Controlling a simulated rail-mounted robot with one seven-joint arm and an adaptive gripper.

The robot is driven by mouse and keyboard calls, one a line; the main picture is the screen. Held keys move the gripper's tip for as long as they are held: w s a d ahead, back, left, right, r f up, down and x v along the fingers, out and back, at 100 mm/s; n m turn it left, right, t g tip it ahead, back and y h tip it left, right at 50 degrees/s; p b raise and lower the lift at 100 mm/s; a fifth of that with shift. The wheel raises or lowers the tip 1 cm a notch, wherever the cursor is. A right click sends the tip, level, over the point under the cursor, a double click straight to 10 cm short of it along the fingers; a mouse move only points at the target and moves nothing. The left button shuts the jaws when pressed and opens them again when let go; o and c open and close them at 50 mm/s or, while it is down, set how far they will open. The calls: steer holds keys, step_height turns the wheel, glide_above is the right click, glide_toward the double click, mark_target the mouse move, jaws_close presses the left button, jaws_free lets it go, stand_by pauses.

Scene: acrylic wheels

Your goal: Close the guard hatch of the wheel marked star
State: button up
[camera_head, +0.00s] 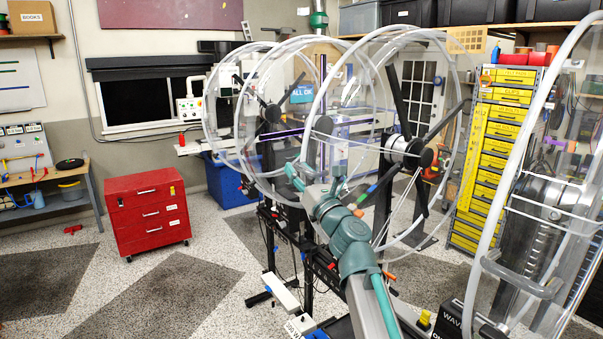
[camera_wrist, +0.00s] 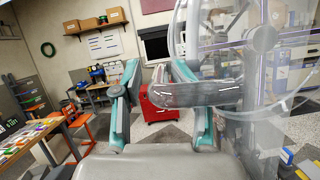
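Clear acrylic wheels stand in the head view: a left wheel (camera_head: 207,125), a middle wheel (camera_head: 309,110) and a large wheel (camera_head: 484,255) cut off at the right edge. I cannot make out a star mark on any. My gripper (camera_head: 298,172) is beside the left and middle wheels. In the wrist view its two teal fingers (camera_wrist: 157,78) stand well apart. A clear rounded piece (camera_wrist: 200,94), perhaps part of a guard hatch, overlaps the right finger; I cannot tell whether they touch. A wheel hub (camera_wrist: 262,39) shows to the right.
A red drawer cabinet (camera_head: 146,212) stands on the floor at left, with a blue bin (camera_head: 228,182) behind the wheels. A yellow drawer rack (camera_head: 492,150) stands at right. In the wrist view a work table (camera_wrist: 35,140) is at left. The floor at left is mostly clear.

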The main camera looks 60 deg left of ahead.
steer(key=v, duration=1.2)
stand_by(0.3)
